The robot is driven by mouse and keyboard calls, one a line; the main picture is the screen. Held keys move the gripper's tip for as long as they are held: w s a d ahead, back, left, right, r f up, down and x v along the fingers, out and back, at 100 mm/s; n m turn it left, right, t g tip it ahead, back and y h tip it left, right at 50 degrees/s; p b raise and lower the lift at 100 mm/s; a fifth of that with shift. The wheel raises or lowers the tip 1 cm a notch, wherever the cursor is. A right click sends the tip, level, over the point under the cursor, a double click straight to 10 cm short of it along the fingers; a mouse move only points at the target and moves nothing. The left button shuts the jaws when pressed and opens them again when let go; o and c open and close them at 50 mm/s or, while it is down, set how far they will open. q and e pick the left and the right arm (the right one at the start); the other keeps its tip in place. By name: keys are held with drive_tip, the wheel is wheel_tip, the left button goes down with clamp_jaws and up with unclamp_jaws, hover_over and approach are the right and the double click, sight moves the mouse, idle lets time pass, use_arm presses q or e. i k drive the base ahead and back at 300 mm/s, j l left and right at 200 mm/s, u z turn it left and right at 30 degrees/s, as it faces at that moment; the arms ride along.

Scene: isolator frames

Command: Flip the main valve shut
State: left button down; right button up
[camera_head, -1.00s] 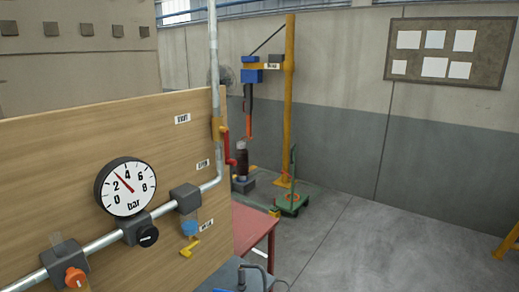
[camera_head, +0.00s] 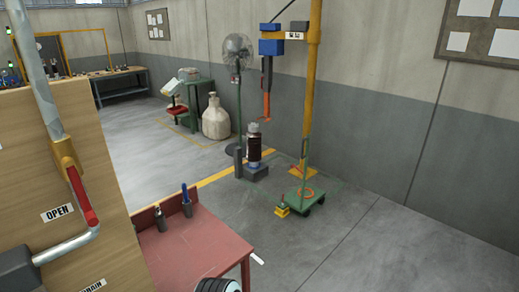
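The main valve has a yellow body (camera_head: 65,154) on the upright grey pipe (camera_head: 40,70) at the left, on the wooden panel. Its red lever (camera_head: 82,196) points down, roughly in line with the pipe, beside a label reading OPEN (camera_head: 57,213). Neither gripper shows clearly in the head view. A dark ribbed rounded part at the bottom edge cannot be identified. Nothing is seen touching the lever.
A red table (camera_head: 195,245) with small tools stands right of the wooden panel (camera_head: 25,150). Behind it are a fan (camera_head: 238,48), a yellow post (camera_head: 310,100) and a green trolley (camera_head: 306,196). Grey floor (camera_head: 400,250) lies open at the right.

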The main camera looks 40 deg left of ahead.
sight(69, 163)
drive_tip(key=i+u, duration=0.45)
drive_tip(key=i, duration=0.25)
drive_tip(key=i+l+u, duration=0.2)
drive_tip(key=i+u, duration=0.2)
drive_tip(key=i, duration=0.3)
drive_tip(key=i+u, duration=0.35)
drive_tip(key=i, duration=0.15)
drive_tip(key=u, duration=2.75)
